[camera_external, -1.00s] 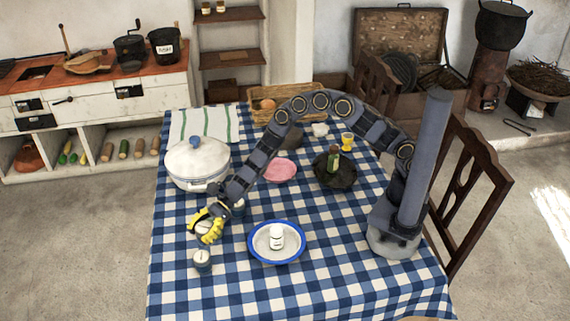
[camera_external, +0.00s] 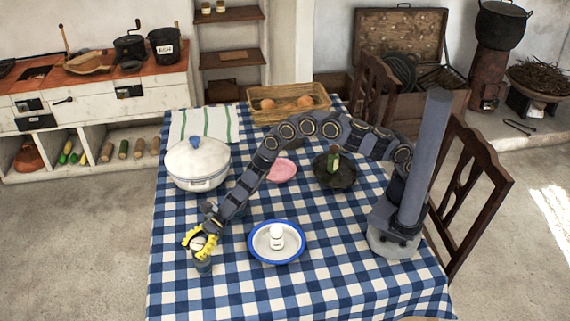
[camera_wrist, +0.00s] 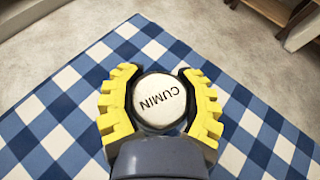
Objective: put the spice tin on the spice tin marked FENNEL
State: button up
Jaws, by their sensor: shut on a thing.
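My gripper (camera_external: 201,240) is shut on a spice tin (camera_external: 198,243) with a round white lid at the front left of the table. In the wrist view the lid of this tin (camera_wrist: 160,101) reads CUMIN, between the yellow fingers of my gripper (camera_wrist: 160,88). I cannot tell whether the two tins touch.
A blue-rimmed plate (camera_external: 259,256) with a white jar (camera_external: 277,237) is to the right. A white lidded pot (camera_external: 197,165) stands behind my gripper. The checked cloth in front is clear.

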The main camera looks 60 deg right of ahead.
jog(key=o, duration=1.2)
jog(key=shift+o, duration=0.2)
jog(key=shift+r, duration=0.15)
jog(key=v, duration=1.2)
